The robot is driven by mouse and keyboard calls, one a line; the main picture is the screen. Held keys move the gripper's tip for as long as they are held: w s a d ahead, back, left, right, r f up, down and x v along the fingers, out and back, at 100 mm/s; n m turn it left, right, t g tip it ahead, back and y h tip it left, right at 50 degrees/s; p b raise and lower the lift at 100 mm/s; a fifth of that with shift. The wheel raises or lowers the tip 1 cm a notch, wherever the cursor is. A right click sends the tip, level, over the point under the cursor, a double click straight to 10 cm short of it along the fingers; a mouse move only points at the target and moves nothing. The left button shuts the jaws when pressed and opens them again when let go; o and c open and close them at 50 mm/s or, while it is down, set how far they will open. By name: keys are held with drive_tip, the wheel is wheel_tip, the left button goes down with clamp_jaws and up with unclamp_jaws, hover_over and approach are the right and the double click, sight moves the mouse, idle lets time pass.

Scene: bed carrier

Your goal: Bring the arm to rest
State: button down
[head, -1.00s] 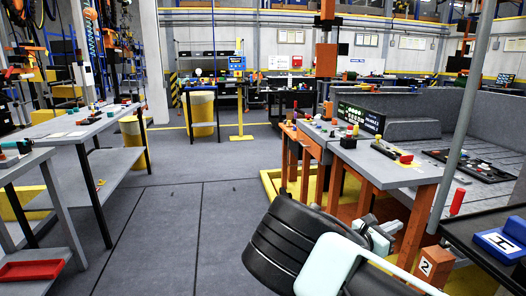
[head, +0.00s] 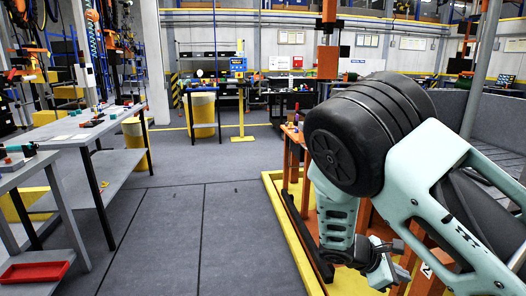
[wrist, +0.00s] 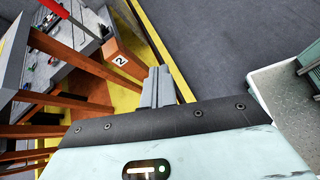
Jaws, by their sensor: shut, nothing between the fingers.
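My gripper (head: 382,270) hangs at the lower right of the head view, below my folded mint-green and black arm. In the wrist view my gripper (wrist: 160,88) shows its two grey fingers side by side, shut, with nothing between them. It points down past the bench toward the floor and the yellow floor frame, touching nothing that I can see. My arm hides most of the workbench in the head view.
An orange block marked 2 (wrist: 120,60) stands near the bench's orange legs (wrist: 75,62). The yellow floor frame (head: 290,236) runs beside the bench. Grey tables (head: 75,128) stand at left, with a red tray (head: 35,271) low down. The middle floor (head: 170,225) is clear.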

drive_tip(key=s+a+r+m+y+p, duration=0.2)
drive_tip(key=s+a+r+m+y, duration=0.2)
drive_tip(key=s+a+r, duration=0.5)
drive_tip(key=s+a+r+m+y+p, duration=0.3)
drive_tip(key=s+a+r+y, duration=0.5)
drive_tip(key=s, duration=0.8)
wheel_tip(320, 180, up, 3)
drive_tip(key=shift+s+a+r+m, duration=0.15)
drive_tip(key=shift+a+m, duration=0.25)
drive_tip(key=shift+a, duration=0.5)
